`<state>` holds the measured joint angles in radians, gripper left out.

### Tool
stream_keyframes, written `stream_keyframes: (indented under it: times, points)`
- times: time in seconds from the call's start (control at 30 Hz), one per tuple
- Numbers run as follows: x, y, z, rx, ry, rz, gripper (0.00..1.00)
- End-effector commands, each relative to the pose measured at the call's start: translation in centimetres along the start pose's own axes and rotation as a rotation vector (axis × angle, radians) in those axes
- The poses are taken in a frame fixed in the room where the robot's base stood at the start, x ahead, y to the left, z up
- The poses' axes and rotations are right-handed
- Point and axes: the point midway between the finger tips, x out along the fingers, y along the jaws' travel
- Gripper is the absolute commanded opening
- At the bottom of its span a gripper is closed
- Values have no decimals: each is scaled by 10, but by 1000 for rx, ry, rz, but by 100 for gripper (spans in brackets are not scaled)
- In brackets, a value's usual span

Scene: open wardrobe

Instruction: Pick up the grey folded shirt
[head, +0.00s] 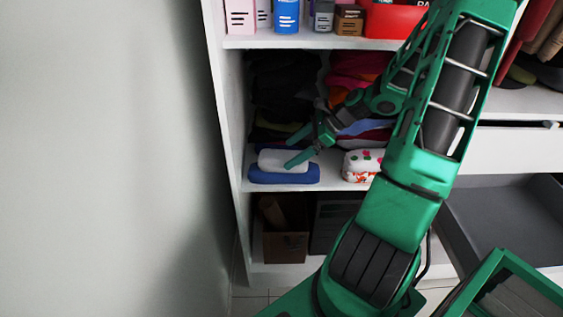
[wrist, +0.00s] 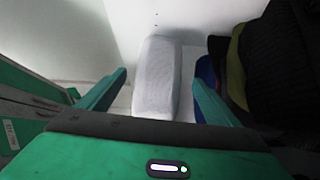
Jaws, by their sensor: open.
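The grey folded shirt (head: 284,160) is a small light-grey roll at the left of the middle shelf (head: 334,178), on top of or against a blue folded cloth (head: 285,176). My gripper (head: 290,153) is open at the shirt, one finger over its right part in the head view. In the wrist view the shirt (wrist: 157,80) stands out lengthwise between the two open fingers (wrist: 158,83), with a gap on each side. The fingers do not appear closed on it. The shirt's near end is hidden by the gripper body.
A white cloth with red and green patterns (head: 362,165) lies to the right on the same shelf. Dark folded clothes (head: 283,90) are stacked behind. The wardrobe's left side panel (head: 229,100) is close by. Boxes stand on the shelf above.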

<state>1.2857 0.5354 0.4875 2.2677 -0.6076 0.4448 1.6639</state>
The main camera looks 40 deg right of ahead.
Motion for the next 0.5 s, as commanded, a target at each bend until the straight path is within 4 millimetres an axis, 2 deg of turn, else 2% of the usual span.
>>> stream_keyframes:
  times: [0.3,0.5]
  points:
    - [42,1,1,-1,-2,4,85]
    - [48,0,0,-1,0,1,85]
